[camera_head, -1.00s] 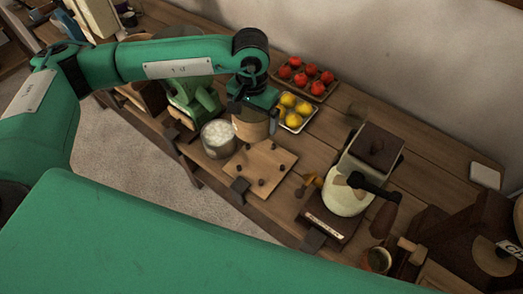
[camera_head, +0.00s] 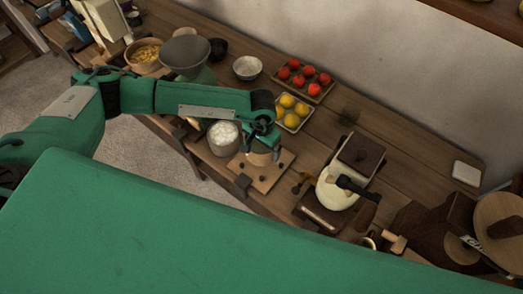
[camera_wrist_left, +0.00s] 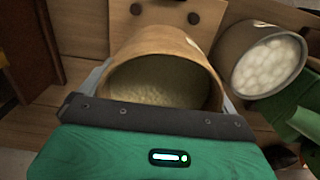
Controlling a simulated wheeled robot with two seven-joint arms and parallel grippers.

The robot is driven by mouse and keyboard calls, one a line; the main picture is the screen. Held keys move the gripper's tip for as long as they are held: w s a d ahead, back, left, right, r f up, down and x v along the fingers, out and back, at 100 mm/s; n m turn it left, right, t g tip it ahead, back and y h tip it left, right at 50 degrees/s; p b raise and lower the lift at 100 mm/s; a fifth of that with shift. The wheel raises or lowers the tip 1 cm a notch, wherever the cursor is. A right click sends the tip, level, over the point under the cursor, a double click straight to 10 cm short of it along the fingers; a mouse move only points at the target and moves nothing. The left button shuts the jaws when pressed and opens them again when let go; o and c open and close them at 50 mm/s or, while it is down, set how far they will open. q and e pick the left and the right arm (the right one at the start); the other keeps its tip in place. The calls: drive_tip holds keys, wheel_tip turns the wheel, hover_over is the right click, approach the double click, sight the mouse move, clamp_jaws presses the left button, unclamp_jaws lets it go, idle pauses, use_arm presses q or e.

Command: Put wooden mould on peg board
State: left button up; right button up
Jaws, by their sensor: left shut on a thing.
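The wooden mould (camera_head: 262,155) is a light wooden cylinder. My left gripper (camera_head: 262,143) is shut on it, with the fingers on either side of its wall. In the left wrist view the mould (camera_wrist_left: 168,50) shows its open, hollow end toward the camera, between the finger edges. The peg board (camera_head: 264,183) is a flat wooden board with dark pegs on the table. In the head view the mould is over its upper part; whether it touches the board I cannot tell. Part of the board (camera_wrist_left: 150,18) shows beyond the mould in the wrist view. My right gripper is not in view.
A pot with white contents (camera_head: 224,137) stands close left of the mould. A tray of yellow fruit (camera_head: 304,113) and a tray of red fruit (camera_head: 318,88) lie behind. A cream grinder-like device (camera_head: 330,187) stands to the right of the board.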

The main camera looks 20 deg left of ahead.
sight(262, 151)
use_arm(q)
drive_tip(key=shift+f+p, duration=0.8)
drive_tip(key=shift+f, duration=2.2)
drive_tip(key=shift+f, duration=0.1)
drive_tip(key=o, duration=1)
